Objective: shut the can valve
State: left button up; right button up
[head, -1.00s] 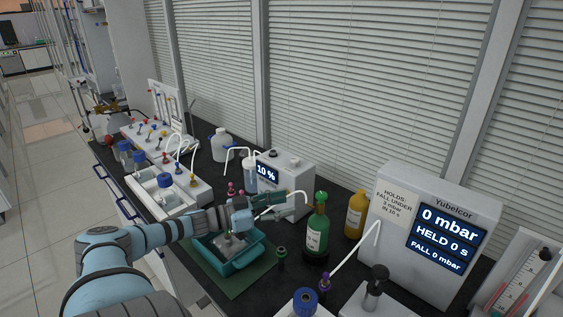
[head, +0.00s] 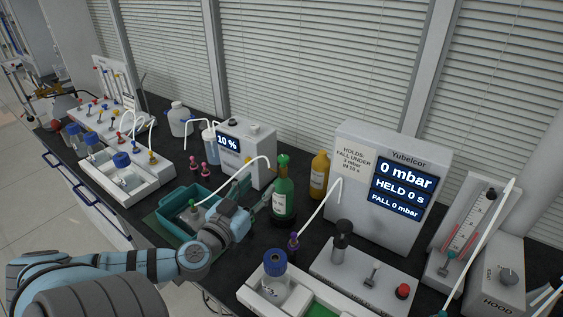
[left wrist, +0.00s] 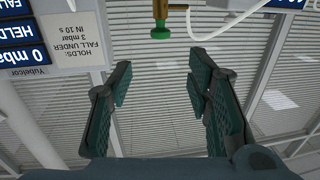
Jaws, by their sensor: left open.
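The green can (head: 283,200), with a white label, stands on the black bench, and its green valve knob (head: 283,160) is on top. In the left wrist view, which is upside down, the green knob (left wrist: 160,33) sits on a brass stem (left wrist: 160,10). My left gripper (head: 258,190) is open and empty, just left of the can in the head view. In the left wrist view its fingers (left wrist: 160,81) are spread, with the knob between them sideways but beyond the tips. I cannot tell the knob's turned position. My right gripper is not in view.
A teal tray (head: 157,217) lies beside my left wrist. A yellow bottle (head: 319,177) stands close behind the can. The display box (head: 350,205) reads 0 mbar. White tubes (head: 320,208) run near the can, and a capped bottle (head: 274,272) stands in front.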

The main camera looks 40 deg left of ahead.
pick_arm(q)
send_near(281, 160)
jog(key=p+x, duration=0.1)
jog(key=x, duration=0.8)
jog(key=shift+w+a, duration=0.1)
jog(key=shift+w, duration=0.45)
jog(key=shift+c, duration=0.5)
jog(key=c, duration=1)
jog(key=shift+s+f, duration=0.1)
